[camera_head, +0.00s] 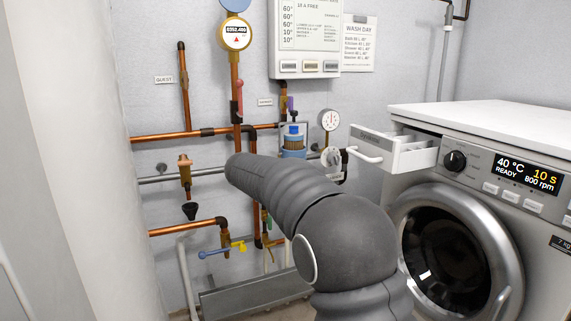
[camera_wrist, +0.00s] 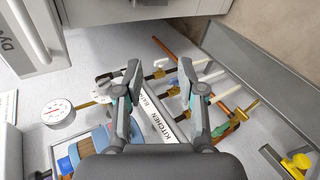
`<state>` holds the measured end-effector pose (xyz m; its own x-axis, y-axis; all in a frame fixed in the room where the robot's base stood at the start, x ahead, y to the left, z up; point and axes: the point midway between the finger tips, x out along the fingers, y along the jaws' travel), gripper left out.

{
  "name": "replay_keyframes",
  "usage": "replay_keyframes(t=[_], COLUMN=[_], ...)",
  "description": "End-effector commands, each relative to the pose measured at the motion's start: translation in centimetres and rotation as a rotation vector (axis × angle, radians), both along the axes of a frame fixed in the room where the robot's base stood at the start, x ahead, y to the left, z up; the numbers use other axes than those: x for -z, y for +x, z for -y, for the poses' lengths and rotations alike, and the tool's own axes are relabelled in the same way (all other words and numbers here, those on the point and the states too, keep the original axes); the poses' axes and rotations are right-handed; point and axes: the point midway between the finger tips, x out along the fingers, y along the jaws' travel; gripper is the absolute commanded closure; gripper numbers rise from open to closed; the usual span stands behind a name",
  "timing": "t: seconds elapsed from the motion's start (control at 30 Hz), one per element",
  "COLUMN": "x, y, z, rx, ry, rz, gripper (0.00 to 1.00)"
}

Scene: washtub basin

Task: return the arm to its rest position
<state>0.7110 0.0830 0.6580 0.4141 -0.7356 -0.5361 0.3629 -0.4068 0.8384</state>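My arm (camera_head: 345,235) is dark grey and reaches from the lower middle of the head view toward the wall pipes. Its far end stops in front of the copper pipes, and my gripper is hidden there. In the wrist view my gripper (camera_wrist: 159,78) has its two fingers spread apart, with nothing between them. Beyond the fingers is a plate labelled KITCHEN and BATH (camera_wrist: 163,125), with brass valves (camera_wrist: 170,72) behind it. I cannot tell how far the fingertips are from these.
The washing machine (camera_head: 470,215) stands at right with its detergent drawer (camera_head: 395,150) pulled out near my arm. A round gauge (camera_head: 329,119) and a blue-topped filter (camera_head: 293,138) are on the wall.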

Motion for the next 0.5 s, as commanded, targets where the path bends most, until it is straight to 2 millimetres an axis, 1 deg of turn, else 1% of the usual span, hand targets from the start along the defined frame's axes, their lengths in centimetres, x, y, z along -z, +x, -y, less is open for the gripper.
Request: replay_keyframes(t=[0.03, 0.07, 0.1, 0.17, 0.2, 0.27, 0.3, 0.33, 0.5], x=[0.8, 1.4, 2.1, 3.0, 3.4, 3.9, 4.0, 4.2, 4.3], y=[-1.4, -2.2, -3.5, -5.5, -7.0, -9.3, -10.9, -12.0, -18.5], z=[0.3, 0.4, 0.5, 0.8, 1.0, 1.4, 1.6, 1.8, 2.8], rx=[-0.006, -0.008, -0.008, -0.006, -0.001, 0.009, 0.018, 0.025, 0.079], ry=[0.051, 0.085, 0.132, 0.204, 0.253, 0.325, 0.375, 0.411, 0.596], rz=[-0.030, -0.048, -0.071, -0.100, -0.116, -0.134, -0.143, -0.147, -0.151], gripper=[0.61, 0.61, 0.61, 0.61, 0.61, 0.61, 0.61, 0.61, 0.61])
